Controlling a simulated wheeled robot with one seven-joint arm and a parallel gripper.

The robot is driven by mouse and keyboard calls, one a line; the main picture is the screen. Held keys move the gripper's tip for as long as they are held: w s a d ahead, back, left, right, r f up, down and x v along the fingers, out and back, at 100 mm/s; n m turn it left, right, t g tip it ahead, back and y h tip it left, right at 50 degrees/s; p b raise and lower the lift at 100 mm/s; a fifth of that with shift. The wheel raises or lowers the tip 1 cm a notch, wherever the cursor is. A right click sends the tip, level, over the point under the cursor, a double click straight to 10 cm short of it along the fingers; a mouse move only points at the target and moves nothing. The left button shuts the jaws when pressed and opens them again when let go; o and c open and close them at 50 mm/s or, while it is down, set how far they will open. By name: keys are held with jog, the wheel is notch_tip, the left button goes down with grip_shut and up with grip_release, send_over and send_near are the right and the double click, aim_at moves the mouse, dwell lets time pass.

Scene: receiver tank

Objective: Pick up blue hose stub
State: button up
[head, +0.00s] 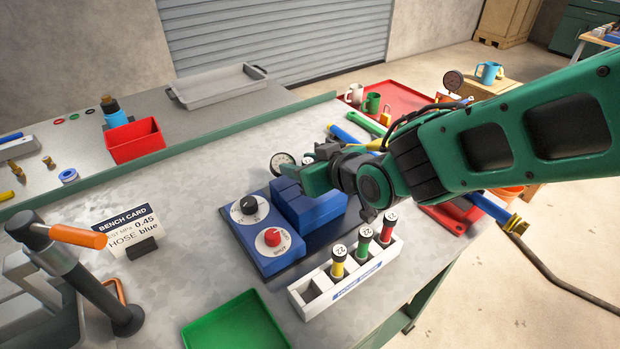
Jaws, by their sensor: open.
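No blue hose stub can be made out for certain. A white rack (345,290) near the bench's right edge holds a yellow stub (338,264), a green stub (364,243) and a red stub (387,231), all upright with white caps. The rack's left end slot looks empty. My gripper (302,180) is open above the back of the blue block (310,213) behind the rack. I cannot tell whether it touches the block. My arm hides part of the bench behind it.
A blue control box (262,238) with black and red knobs adjoins the block. A round gauge (282,162) stands behind. A green tray (235,323) lies in front. A bench card (128,228) reads "HOSE blue". An orange-handled tool (78,237) stands left. The bench's middle left is clear.

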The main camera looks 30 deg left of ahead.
jog(key=shift+w+a+f, duration=0.15)
jog(key=shift+a+f, duration=0.05)
jog(key=shift+a, duration=0.1)
grip_shut()
jog(key=shift+r, duration=0.2)
